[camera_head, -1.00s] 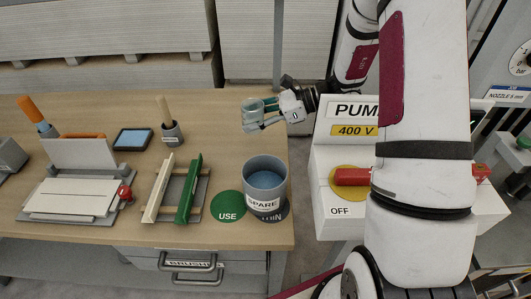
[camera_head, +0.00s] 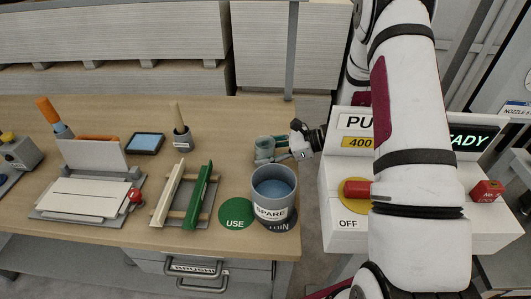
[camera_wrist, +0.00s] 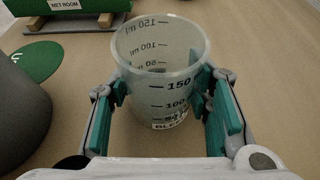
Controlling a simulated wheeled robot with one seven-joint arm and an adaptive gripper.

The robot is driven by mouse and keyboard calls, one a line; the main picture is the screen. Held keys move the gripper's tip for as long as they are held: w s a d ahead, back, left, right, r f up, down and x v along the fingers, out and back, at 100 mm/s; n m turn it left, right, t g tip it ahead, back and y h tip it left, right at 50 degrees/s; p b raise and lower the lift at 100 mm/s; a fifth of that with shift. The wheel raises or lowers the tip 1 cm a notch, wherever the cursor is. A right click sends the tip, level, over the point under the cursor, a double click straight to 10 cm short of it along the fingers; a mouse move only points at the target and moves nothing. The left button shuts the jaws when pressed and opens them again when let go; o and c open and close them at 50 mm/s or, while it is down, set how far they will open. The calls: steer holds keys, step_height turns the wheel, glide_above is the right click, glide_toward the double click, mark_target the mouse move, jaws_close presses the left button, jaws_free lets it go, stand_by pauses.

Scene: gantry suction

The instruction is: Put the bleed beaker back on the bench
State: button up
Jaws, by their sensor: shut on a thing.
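The bleed beaker (camera_wrist: 158,75) is a clear, graduated cup with a label low on its side. It stands upright between the teal pads of my gripper (camera_wrist: 168,108), which is shut on it. In the head view my gripper (camera_head: 272,150) is at the right end of the bench (camera_head: 225,130), just behind the grey SPARE pot. The beaker is small and partly hidden by the fingers there. I cannot tell whether its base touches the bench top. The wrist view shows wood bench surface around it.
The grey SPARE pot (camera_head: 272,203) with blue liquid stands in front of my gripper, beside the green USE disc (camera_head: 236,213). A green-and-cream rack (camera_head: 185,195) is to the left. The white pump box (camera_head: 345,185) stands right of the bench edge.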

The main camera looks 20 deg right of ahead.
steer(key=shift+f, duration=0.1)
steer(key=o, duration=1.3)
steer(key=shift+f, duration=0.1)
steer(key=shift+r, duration=0.25)
steer(key=b+v, duration=0.1)
steer(key=v, duration=1.1)
